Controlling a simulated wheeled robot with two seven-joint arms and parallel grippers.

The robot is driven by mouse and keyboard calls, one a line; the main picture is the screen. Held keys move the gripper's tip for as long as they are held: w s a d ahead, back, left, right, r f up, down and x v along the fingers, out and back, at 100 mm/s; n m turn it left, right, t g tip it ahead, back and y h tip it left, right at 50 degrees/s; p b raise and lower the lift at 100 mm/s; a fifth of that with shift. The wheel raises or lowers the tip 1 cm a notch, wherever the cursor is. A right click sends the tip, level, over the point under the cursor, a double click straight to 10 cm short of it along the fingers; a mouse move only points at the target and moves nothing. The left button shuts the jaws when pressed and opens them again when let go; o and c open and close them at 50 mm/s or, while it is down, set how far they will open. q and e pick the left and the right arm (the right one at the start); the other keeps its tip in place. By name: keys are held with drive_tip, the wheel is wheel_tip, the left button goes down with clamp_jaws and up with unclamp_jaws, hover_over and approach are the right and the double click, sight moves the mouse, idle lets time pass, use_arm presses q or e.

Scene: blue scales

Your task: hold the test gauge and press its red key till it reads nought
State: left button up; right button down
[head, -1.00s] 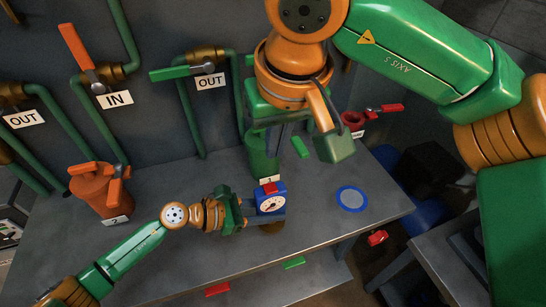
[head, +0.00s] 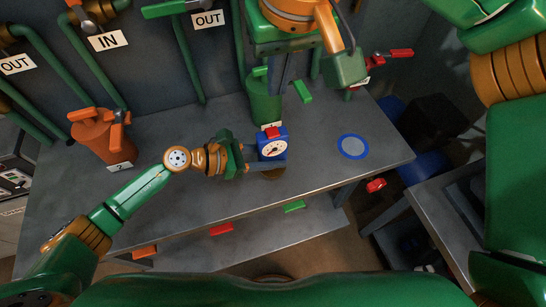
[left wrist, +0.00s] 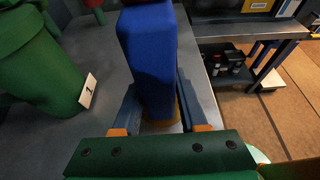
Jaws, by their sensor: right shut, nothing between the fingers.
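The blue test gauge (head: 273,150) stands upright near the front of the bench, its white dial facing me and its red key (head: 272,132) on top. The needle's reading is too small to make out. My left gripper (head: 262,168) is shut on the gauge low down; in the left wrist view the fingers lie along both sides of the blue body (left wrist: 152,60). My right gripper (head: 283,88) hangs above and behind the gauge, shut and empty, pointing down and apart from the red key.
A green canister (head: 263,105) stands behind the gauge, and an orange canister (head: 97,138) at the left. A blue-rimmed disc (head: 353,146) lies on the bench (head: 210,190) to the right. Pipes with levers line the back wall. The bench's middle left is clear.

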use_arm(q)
drive_tip(key=o, duration=0.4)
drive_tip(key=shift+c, duration=0.2)
drive_tip(key=shift+o, duration=0.2)
drive_tip(key=shift+w, duration=0.1)
